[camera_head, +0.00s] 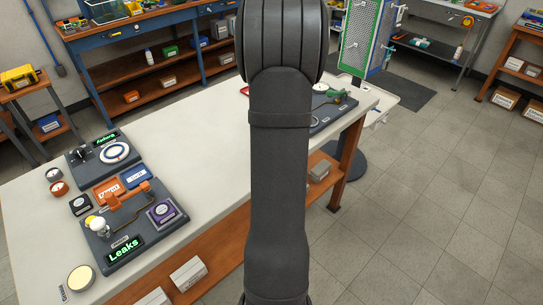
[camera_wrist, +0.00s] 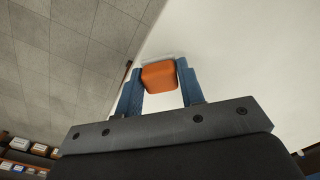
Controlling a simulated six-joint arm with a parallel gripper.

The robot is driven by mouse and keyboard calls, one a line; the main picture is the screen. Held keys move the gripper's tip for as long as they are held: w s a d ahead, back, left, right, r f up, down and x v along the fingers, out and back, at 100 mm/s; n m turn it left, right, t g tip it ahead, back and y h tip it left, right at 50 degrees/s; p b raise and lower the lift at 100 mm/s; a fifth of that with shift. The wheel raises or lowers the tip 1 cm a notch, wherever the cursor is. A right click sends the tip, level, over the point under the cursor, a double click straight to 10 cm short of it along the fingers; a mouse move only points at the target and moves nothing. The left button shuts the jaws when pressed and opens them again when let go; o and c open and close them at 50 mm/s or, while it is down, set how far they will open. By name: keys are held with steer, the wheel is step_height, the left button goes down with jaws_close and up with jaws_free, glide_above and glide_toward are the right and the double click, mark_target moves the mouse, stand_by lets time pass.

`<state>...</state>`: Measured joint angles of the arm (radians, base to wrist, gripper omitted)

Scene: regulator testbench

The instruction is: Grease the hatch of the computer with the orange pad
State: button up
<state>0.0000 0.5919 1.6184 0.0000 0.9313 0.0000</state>
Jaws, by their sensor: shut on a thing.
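My gripper (camera_wrist: 159,82) shows in the wrist view with its two blue fingers shut on an orange pad (camera_wrist: 159,76). The pad is block-shaped, and a pale strip shows along its far edge. Beyond it lie the white bench top and the grey floor. In the head view my arm hides the gripper and the pad. I cannot pick out a computer or its hatch for certain in either view.
The white workbench (camera_head: 208,134) carries a dark panel labelled Leaks (camera_head: 128,249) and another dark panel with a dial (camera_head: 86,147) at left. A grey board with a green part (camera_head: 337,103) lies at the far right end. The bench middle is mostly clear.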

steer(key=s+a+r+n, duration=0.1)
steer(key=a, duration=0.5)
steer(key=s+a+r, duration=0.1)
steer(key=a, duration=0.5)
steer(key=s+a+r+n, duration=0.1)
steer(key=a, duration=0.5)
steer(key=shift+r+n, duration=0.3)
steer(key=s+a+r+n, duration=0.2)
steer(key=s+a, duration=0.3)
steer(key=a, duration=0.4)
steer(key=s+a+r+n, duration=0.1)
steer(key=s+a+r, duration=0.1)
steer(key=s+a, duration=0.55)
steer(key=n, duration=0.3)
glide_toward(80, 278)
steer(key=shift+f, duration=2.85)
steer(key=shift+f, duration=0.6)
